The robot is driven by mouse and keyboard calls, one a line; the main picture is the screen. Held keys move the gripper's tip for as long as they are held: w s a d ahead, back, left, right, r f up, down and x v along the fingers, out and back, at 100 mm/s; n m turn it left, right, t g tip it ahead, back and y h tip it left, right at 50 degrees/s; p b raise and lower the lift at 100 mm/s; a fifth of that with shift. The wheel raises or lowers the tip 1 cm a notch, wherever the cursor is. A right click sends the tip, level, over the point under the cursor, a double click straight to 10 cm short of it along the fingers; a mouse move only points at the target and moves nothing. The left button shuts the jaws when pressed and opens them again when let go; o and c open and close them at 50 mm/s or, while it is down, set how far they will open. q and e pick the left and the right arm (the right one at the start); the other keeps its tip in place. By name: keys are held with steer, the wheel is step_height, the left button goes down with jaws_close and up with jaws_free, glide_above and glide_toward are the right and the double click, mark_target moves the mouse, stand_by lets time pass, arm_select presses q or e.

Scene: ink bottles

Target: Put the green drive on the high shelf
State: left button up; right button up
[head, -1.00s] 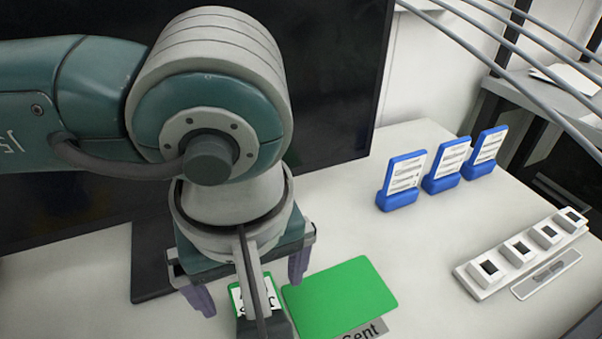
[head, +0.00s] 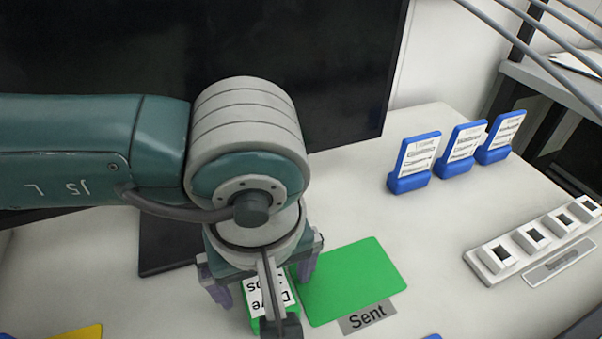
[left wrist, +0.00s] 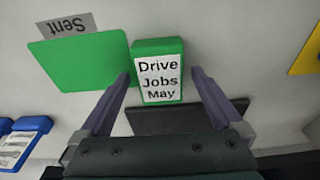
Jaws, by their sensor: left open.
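The green drive (left wrist: 172,46), a green block with a white label reading "Drive Jobs May", lies on the white desk beside a green mat (head: 350,280). My left gripper (head: 262,280) is open above the drive. In the left wrist view the drive sits between the fingertips of my left gripper (left wrist: 161,78), with a gap on each side. In the head view the arm and wrist hide part of the drive. My right gripper is not in view. I cannot identify the high shelf for certain in these frames.
A "Sent" label (head: 367,317) lies at the mat's front edge. A dark monitor (head: 350,70) stands behind. Several blue stands with cards, one of them a blue stand (head: 409,183), are at right. A white switch strip (head: 490,262) lies farther right. A yellow mat (head: 82,333) shows front left.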

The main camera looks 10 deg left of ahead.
arm_select(q)
steer(key=shift+f, duration=0.15)
stand_by(0.3)
steer(key=c, duration=1.5)
